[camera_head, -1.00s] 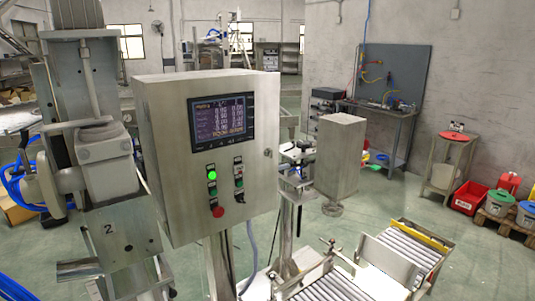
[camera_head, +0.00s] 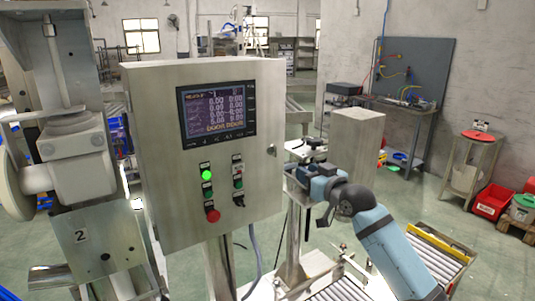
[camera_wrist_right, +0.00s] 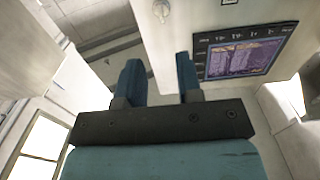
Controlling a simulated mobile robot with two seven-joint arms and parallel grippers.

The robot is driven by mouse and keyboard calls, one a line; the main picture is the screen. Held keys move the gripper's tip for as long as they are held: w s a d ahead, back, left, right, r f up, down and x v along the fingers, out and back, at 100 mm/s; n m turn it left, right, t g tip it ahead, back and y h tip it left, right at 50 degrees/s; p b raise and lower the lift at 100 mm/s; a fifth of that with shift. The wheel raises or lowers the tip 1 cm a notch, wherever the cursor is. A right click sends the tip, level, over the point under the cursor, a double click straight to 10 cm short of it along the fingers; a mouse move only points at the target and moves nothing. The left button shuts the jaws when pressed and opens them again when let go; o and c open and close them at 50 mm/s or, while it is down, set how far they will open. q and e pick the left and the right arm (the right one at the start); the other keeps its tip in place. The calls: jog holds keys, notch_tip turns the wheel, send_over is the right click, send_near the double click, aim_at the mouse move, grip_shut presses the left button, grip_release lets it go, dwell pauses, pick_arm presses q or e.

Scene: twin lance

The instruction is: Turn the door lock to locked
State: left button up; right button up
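The door lock (camera_head: 271,149) is a small round metal piece near the right edge of the grey control cabinet (camera_head: 160,150)'s front. In the right wrist view the lock (camera_wrist_right: 161,11) shows at the top, beyond my fingertips. Its exact turn position is too small to read. My right gripper (camera_head: 303,170) is just right of and below the lock in the head view, apart from it. In the right wrist view its two blue fingers (camera_wrist_right: 160,72) stand apart with nothing between them. My left gripper is not in view.
The cabinet has a lit screen (camera_head: 217,110), a green lamp (camera_head: 206,175) and a red button (camera_head: 213,215). A square metal post (camera_head: 357,140) stands behind my right gripper. A roller conveyor (camera_head: 340,287) lies below.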

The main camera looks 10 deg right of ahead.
aim_at(270, 149)
jog(key=x, duration=0.4)
jog(key=p+x, duration=0.1)
jog(key=x, duration=0.4)
jog(key=r+p+x, duration=0.1)
jog(key=x, duration=0.4)
jog(key=shift+a+r, duration=0.1)
grip_shut()
